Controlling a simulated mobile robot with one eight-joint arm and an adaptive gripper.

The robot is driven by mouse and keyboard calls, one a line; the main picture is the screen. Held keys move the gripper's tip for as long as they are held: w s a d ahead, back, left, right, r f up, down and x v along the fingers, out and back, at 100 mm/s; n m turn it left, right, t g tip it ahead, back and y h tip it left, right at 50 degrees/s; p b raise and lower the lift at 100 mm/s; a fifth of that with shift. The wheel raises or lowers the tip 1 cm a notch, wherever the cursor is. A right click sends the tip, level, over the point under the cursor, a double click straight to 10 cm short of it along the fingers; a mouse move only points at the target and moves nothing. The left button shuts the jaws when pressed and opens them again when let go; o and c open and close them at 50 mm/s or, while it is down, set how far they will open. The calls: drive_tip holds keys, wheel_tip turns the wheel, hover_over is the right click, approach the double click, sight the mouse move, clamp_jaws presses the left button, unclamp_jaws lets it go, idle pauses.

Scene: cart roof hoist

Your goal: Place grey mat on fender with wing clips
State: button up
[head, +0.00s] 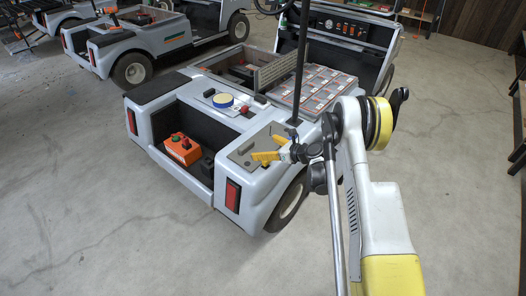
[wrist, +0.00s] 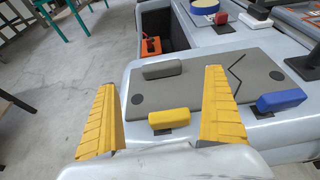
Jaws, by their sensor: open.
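The grey mat (wrist: 205,88) lies flat on the cart's rear fender (head: 262,178), with dark round spots and a black chevron on it. It also shows in the head view (head: 240,153), partly behind my gripper. A grey clip-like block (wrist: 163,69) sits on the mat. A yellow block (wrist: 169,118) and a blue block (wrist: 281,101) sit on dark bases along its near edge; they look like wing clips. My gripper (wrist: 162,84) is open, its yellow fingers over the mat, with the grey and yellow blocks between them. I cannot tell whether the fingers touch anything. It also shows in the head view (head: 266,157).
A dark pole (head: 301,70) rises beside the fender. An orange box (head: 182,149) sits in the rear well. A yellow-blue round item (head: 223,100) lies on the deck near a panelled tray (head: 315,86).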

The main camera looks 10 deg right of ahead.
drive_tip(key=shift+s+d+r, duration=0.15)
drive_tip(key=shift+s+r, duration=0.05)
drive_tip(key=shift+r, duration=0.05)
drive_tip(key=s+a+r+n+g+h, duration=0.1)
drive_tip(key=s+a+r+n+h, duration=0.1)
drive_tip(key=s+r+n, duration=0.75)
drive_tip(key=s+a+r+n+g+h, duration=0.25)
drive_tip(key=s+r+n, duration=0.25)
drive_tip(key=r, duration=1)
drive_tip(key=s+d+r+n+h, duration=0.1)
drive_tip(key=s+n, duration=0.6)
drive_tip(key=s, duration=0.6)
drive_tip(key=s+d+r+n+h, duration=0.1)
drive_tip(key=s+n, duration=0.6)
drive_tip(key=s, duration=0.7)
drive_tip(key=shift+s+d+r+h, duration=0.2)
drive_tip(key=shift+d+r+h, duration=0.15)
drive_tip(key=shift+h, duration=0.4)
